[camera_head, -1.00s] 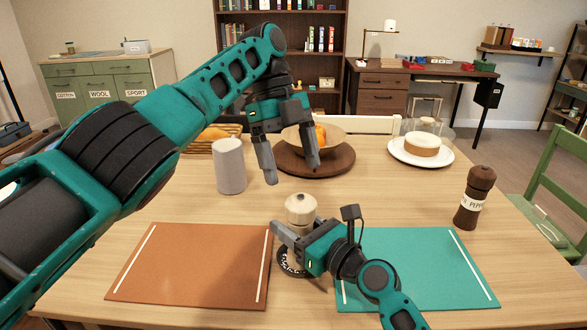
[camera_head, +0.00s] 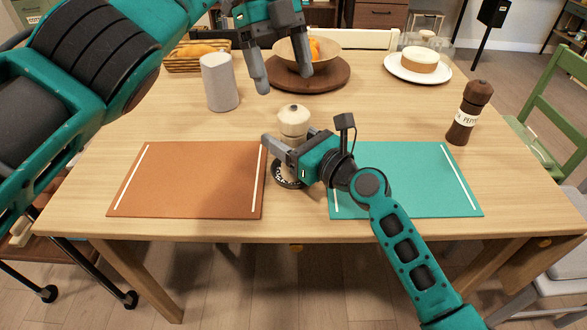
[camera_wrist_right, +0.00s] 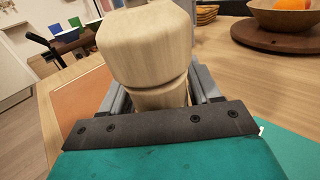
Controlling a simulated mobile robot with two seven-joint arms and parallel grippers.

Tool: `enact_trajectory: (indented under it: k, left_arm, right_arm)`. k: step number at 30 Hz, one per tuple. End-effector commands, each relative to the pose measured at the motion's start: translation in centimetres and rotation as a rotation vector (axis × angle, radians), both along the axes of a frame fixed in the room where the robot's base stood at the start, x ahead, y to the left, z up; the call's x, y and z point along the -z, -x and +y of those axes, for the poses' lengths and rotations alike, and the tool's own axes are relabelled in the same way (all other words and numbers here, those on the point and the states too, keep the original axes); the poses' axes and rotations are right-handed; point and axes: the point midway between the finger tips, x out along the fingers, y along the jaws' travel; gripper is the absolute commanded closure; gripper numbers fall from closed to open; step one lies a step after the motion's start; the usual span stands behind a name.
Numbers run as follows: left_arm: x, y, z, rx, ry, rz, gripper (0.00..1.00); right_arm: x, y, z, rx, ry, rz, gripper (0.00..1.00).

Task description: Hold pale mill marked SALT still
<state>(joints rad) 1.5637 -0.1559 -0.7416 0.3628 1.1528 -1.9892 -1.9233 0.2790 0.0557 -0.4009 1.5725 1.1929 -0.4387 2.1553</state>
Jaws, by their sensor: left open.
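The pale wooden mill (camera_head: 293,117) stands upright on the table between the two mats; its round top shows large in the right wrist view (camera_wrist_right: 146,45). No SALT marking shows; its lower body is partly hidden by my right gripper. My right gripper (camera_head: 281,148) is low at the mill, with one finger on each side of its body, and appears shut on it; the fingers also flank it in the right wrist view (camera_wrist_right: 160,92). My left gripper (camera_head: 283,80) is open and empty, above and behind the mill, pointing down.
An orange-brown mat (camera_head: 190,180) is left, a teal mat (camera_head: 420,180) right. A dark pepper mill (camera_head: 470,112), grey cylinder (camera_head: 220,82), fruit bowl (camera_head: 292,58) and cake plate (camera_head: 445,76) stand around.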

Motion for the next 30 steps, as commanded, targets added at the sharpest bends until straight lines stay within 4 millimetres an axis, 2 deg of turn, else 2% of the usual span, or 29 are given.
enact_trajectory:
  k: [1,6,17,20,30]
  left_arm:
    - [0.0,0.0,0.0,0.0,0.0,0.0,0.16]
    - [0.0,0.0,0.0,0.0,0.0,0.0,0.16]
    - [0.0,0.0,0.0,0.0,0.0,0.0,0.16]
    - [0.0,0.0,0.0,0.0,0.0,0.0,0.16]
    - [0.0,0.0,0.0,0.0,0.0,0.0,0.16]
  right_arm:
    - [0.0,0.0,0.0,0.0,0.0,0.0,0.33]
    - [0.0,0.0,0.0,0.0,0.0,0.0,0.17]
    - [0.1,0.5,-0.6,0.001,0.0,0.0,0.17]
    - [0.1,1.5,-1.6,0.002,0.0,0.001,0.17]
    - [0.1,6.6,-6.5,0.0,0.003,0.001,0.17]
